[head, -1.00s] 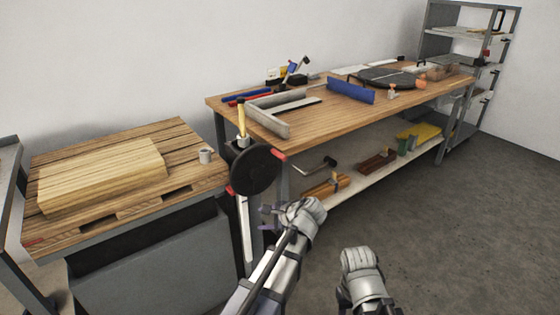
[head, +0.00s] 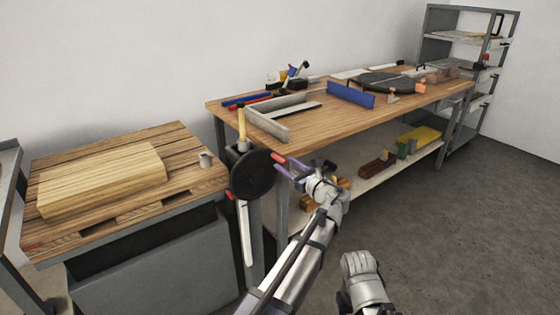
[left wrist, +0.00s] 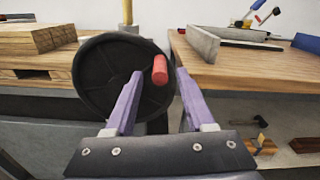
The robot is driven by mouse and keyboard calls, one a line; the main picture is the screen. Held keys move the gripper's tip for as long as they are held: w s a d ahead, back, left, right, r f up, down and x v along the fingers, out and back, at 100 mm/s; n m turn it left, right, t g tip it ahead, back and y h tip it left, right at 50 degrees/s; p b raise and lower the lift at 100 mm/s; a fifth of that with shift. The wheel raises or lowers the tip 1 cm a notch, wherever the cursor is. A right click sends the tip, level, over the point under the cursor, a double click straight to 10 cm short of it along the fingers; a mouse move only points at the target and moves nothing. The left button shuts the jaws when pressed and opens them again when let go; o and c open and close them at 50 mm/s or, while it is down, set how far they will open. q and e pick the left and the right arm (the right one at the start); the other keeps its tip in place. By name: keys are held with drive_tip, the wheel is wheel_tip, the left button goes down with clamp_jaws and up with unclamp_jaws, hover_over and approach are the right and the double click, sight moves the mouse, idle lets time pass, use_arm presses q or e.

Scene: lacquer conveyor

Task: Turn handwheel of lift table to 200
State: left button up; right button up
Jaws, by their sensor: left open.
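The lift table (head: 190,143) stands at the left with a wooden top and a thick board on it. Its black round handwheel (head: 252,174) is at the table's right end and has a red handle (left wrist: 160,70) near its rim at the upper right. My left gripper (head: 282,166) is open at the right side of the wheel. In the left wrist view its purple fingers (left wrist: 158,92) point at the wheel, with the red handle beyond and between their tips. I cannot tell whether they touch it. My right arm shows low in the head view, but its fingertips do not show.
A long workbench (head: 310,140) with tools on top and a lower shelf stands just behind and right of the wheel. A yellow handle (head: 241,122) stands upright above the wheel. A grey rack (head: 465,60) is at the back right. The floor at right is clear.

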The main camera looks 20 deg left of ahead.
sight(280, 160)
use_arm(q)
drive_tip(key=shift+x, duration=2.1)
clamp_jaws()
